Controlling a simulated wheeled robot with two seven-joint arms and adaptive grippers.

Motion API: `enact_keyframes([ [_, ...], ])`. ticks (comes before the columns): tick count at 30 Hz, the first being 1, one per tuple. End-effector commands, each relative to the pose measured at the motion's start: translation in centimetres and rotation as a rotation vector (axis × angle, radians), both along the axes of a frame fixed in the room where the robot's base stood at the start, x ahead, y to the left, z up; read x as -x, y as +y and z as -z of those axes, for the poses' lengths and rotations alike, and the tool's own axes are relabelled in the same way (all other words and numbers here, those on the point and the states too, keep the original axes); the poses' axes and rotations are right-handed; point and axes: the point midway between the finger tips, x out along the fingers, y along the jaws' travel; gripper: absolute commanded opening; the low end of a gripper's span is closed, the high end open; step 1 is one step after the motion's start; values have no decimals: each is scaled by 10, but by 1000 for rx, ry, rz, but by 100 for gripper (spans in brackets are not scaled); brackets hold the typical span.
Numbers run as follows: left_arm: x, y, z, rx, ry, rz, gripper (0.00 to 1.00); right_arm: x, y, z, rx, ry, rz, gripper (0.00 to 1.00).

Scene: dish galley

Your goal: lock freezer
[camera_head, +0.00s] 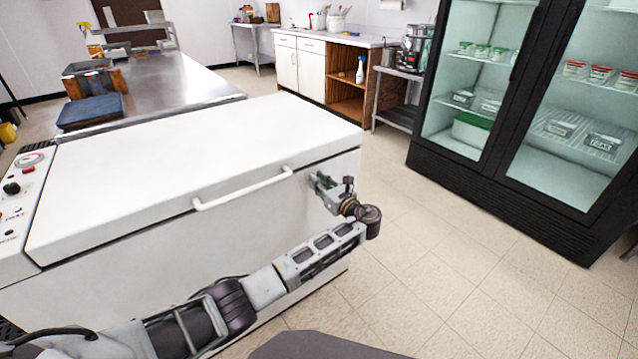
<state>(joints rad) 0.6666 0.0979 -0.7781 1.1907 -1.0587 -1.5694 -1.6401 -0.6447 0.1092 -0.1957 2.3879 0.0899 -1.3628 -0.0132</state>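The white chest freezer (130,285) stands in front of me with its lid (190,170) down. A white bar handle (243,190) runs along the lid's front edge. My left arm reaches across the freezer's front from the lower left. My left gripper (322,187) is at the front's right end, just below the lid edge and right of the handle. Its fingers are small and partly hidden, and whether it touches the freezer is unclear. No lock or key can be made out. My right gripper is out of view.
A steel table (185,85) with a dark blue tray (90,111) stands behind the freezer. A black glass-door fridge (500,180) with tubs stands at right. A counter (330,39) and a steel shelf unit (396,116) are at the back. Tiled floor right of the freezer is clear.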

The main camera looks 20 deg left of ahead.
Motion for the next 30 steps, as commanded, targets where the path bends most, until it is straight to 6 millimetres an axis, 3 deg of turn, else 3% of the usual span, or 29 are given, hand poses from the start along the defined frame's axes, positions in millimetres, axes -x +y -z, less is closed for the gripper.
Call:
enact_keyframes([
  [3, 0, 0, 0, 0, 0, 0, 0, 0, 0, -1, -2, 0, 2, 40],
  [19, 1, 0, 0, 33, -40, 1, 0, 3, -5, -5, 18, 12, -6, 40],
  [30, 3, 1, 0, 150, -189, 0, 0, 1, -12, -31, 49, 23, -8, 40],
])
